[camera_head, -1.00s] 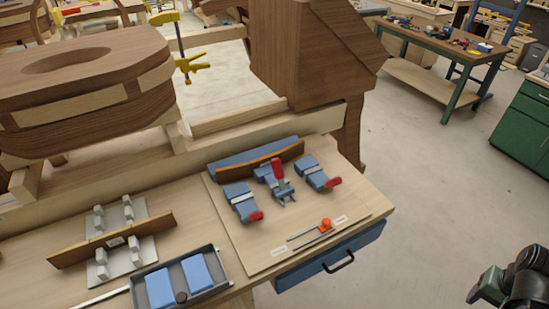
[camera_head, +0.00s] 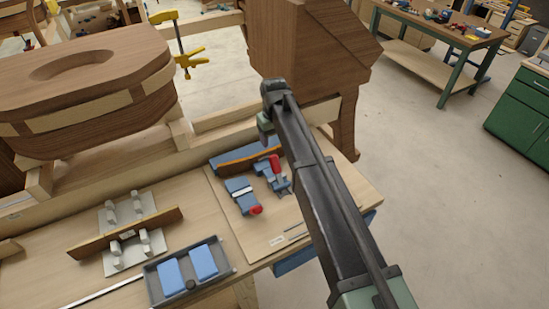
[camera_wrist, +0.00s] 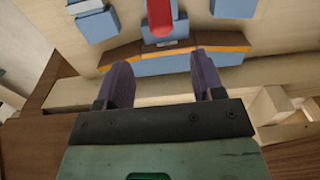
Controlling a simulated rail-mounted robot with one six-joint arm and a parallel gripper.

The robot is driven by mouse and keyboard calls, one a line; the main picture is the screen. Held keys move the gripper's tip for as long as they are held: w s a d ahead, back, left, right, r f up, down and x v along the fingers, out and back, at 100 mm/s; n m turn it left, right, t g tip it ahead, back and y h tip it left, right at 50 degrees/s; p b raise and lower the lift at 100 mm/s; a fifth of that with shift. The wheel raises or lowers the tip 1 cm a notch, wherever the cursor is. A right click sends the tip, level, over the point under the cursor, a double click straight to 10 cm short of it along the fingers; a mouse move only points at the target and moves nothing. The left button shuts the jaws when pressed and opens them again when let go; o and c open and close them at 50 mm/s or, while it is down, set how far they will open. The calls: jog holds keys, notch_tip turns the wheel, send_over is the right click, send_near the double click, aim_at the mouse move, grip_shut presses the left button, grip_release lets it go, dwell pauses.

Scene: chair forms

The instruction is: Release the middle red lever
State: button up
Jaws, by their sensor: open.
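The middle red lever (camera_head: 274,163) stands up from the middle blue clamp (camera_head: 277,183), which presses on a curved brown wood strip (camera_head: 240,160) against a blue form. In the wrist view the lever (camera_wrist: 160,17) shows at top centre, ahead of and apart from the fingertips. My gripper (camera_wrist: 162,72) is open and empty, with its two dark fingers spread over the strip and form. The lever lies roughly in line with the gap between them. In the head view my arm covers the right clamp, and the fingertips cannot be made out. The left clamp (camera_head: 241,195) has a red tip.
A grey tray (camera_head: 222,257) with blue blocks lies at the front. A fixture with white pegs holds another brown strip (camera_head: 125,233) at the left. A large wooden chair form stands behind the bench. The lower part of the clamp board (camera_head: 245,238) is mostly bare.

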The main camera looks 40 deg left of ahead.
aim_at(274, 156)
jog(key=shift+s+f+b, duration=0.15)
jog(key=shift+f+b, duration=0.2)
jog(key=shift+f, duration=0.1)
notch_tip(274, 156, down, 10)
jog(key=b, duration=1)
jog(key=shift+f, duration=0.15)
jog(key=shift+r, duration=0.2)
jog(key=shift+c, duration=0.3)
grip_shut()
jog(key=shift+d, duration=0.1)
